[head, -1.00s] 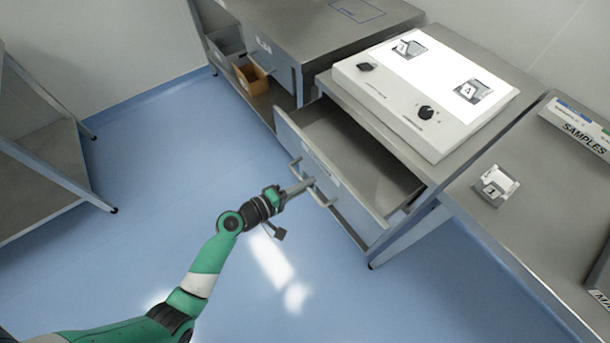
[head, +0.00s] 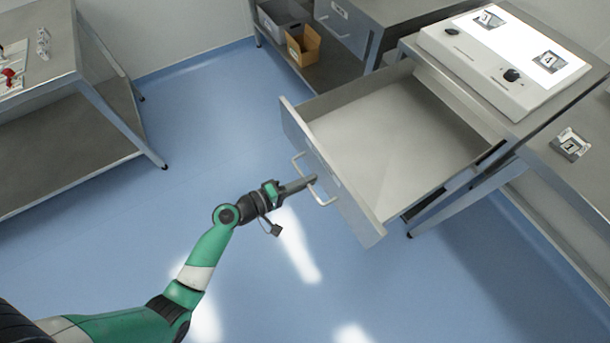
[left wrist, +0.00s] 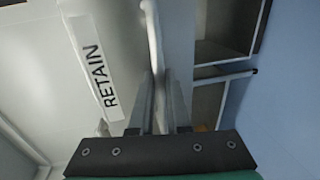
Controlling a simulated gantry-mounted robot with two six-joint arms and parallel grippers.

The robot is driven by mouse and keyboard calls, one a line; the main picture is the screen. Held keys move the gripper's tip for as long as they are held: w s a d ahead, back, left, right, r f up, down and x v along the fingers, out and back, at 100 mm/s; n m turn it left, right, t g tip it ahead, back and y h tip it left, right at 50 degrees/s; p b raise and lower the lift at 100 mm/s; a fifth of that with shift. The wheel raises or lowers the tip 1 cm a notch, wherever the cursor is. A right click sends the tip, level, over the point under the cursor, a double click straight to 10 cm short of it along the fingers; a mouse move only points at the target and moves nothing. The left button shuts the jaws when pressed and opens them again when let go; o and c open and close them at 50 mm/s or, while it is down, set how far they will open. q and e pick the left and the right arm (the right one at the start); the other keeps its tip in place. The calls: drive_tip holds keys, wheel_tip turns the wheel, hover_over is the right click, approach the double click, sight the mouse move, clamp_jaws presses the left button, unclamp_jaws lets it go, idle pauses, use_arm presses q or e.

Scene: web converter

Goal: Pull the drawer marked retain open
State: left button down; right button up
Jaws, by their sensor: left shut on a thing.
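The drawer (head: 385,150) stands far out from under the bench with the light box, and its inside looks empty. Its front carries a bar handle (head: 318,196). In the left wrist view a white label reading RETAIN (left wrist: 95,75) is on the drawer front, beside the handle (left wrist: 152,35). My left gripper (head: 312,181) is shut on the handle, with its fingers on either side of the bar. The left wrist view shows the fingers (left wrist: 160,95) closing around the handle. My right gripper is not in view.
The light box (head: 505,60) sits on the bench above the drawer. A second drawer unit (head: 345,20) stands behind, with an orange bin (head: 303,46) on its lower shelf. A metal table (head: 60,90) stands at left. Blue floor (head: 220,130) is clear between.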

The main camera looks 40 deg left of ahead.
use_arm(q)
drive_tip(key=shift+s+a, duration=0.1)
drive_tip(key=shift+s, duration=0.3)
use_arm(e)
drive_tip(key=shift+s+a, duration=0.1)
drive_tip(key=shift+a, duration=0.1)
use_arm(q)
drive_tip(key=c, duration=0.9)
unclamp_jaws()
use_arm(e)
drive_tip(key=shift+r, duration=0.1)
